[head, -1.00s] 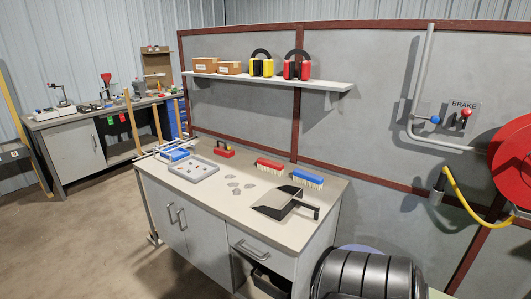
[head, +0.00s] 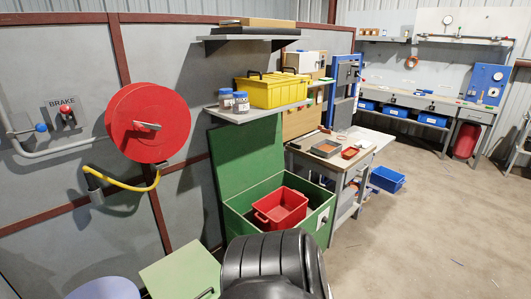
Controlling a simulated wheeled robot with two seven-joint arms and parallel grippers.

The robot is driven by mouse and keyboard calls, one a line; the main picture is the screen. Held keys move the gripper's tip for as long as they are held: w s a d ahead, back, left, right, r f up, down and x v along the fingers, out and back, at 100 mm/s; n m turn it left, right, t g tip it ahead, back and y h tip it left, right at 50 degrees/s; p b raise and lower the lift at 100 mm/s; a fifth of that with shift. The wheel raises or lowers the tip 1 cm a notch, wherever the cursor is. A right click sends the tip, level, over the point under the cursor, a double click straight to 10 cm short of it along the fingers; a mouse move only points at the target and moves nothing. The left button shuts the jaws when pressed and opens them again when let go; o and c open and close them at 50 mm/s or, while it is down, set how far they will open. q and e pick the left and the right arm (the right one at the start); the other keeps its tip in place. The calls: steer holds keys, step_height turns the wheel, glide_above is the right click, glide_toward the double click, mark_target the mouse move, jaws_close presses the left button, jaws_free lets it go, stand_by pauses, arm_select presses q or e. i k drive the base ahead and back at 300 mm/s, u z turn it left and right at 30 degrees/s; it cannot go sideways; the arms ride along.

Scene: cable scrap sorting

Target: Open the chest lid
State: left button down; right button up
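The green chest (head: 236,222) stands against the wall in the middle of the head view. Its lid (head: 245,155) is raised, standing upright at the back of the chest below the wall shelf. The chest's inside is exposed, with a red bin (head: 280,208) in it. A black ribbed shape at the bottom of the picture hides part of the chest's front. Neither of my grippers shows in the head view.
A shelf (head: 262,112) with a yellow case (head: 272,90) and small jars (head: 233,101) overhangs the lid. A workbench (head: 350,160) stands right of the chest. A pale green box top (head: 182,272) is at the lower left. The floor (head: 430,240) at right is mostly open.

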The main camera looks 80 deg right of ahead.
mark_target(244, 155)
steer(key=z, duration=2.5)
